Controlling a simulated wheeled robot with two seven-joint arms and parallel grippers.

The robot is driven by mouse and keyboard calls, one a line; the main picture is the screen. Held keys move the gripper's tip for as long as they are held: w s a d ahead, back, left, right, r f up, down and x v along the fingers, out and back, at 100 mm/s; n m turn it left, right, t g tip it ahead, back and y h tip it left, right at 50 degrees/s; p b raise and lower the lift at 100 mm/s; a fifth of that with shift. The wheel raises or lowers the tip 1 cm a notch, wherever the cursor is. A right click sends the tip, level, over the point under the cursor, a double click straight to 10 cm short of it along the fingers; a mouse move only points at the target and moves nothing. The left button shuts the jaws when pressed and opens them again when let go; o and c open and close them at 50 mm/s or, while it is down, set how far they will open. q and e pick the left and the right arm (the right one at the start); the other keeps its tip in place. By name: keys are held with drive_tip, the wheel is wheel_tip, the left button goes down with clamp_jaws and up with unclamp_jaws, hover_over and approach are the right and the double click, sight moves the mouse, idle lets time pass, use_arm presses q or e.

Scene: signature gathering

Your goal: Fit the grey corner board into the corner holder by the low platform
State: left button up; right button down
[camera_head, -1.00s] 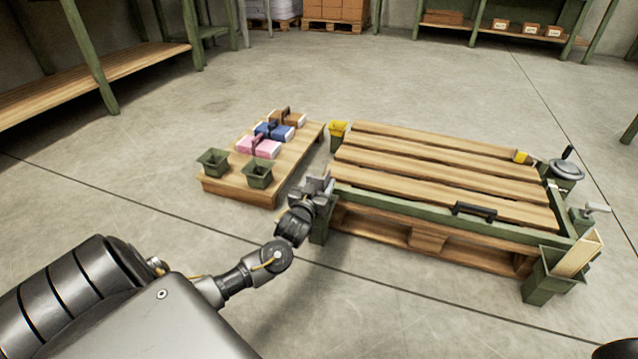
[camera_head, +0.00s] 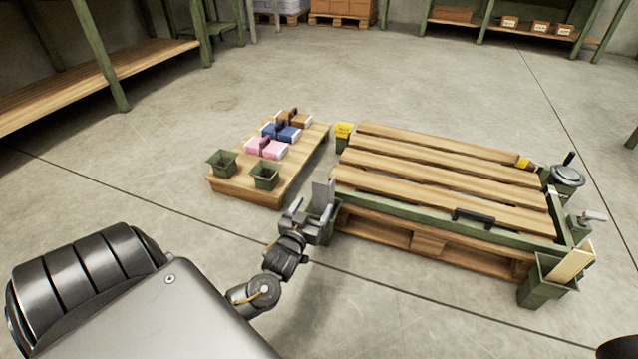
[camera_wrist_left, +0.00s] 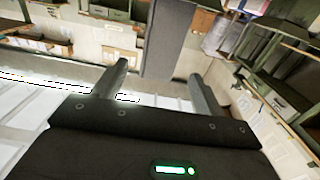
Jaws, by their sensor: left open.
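The grey corner board (camera_head: 322,194) stands roughly upright at the near left corner of the slatted pallet (camera_head: 400,187), at the green corner holder (camera_head: 328,228). Its lower end is partly hidden, so I cannot tell how deep it sits. My left gripper (camera_head: 297,208) is open, just left of the board. In the left wrist view the board (camera_wrist_left: 172,42) rises beyond the spread fingers of my left gripper (camera_wrist_left: 160,75), with gaps on both sides. The low wooden platform (camera_head: 232,187) lies to the left of the pallet. My right gripper is not in view.
The platform carries two green bins (camera_head: 265,176) and pink, blue and brown packs. The floor in front is clear.

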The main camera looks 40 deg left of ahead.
use_arm(q)
drive_tip(key=shift+v, duration=1.15)
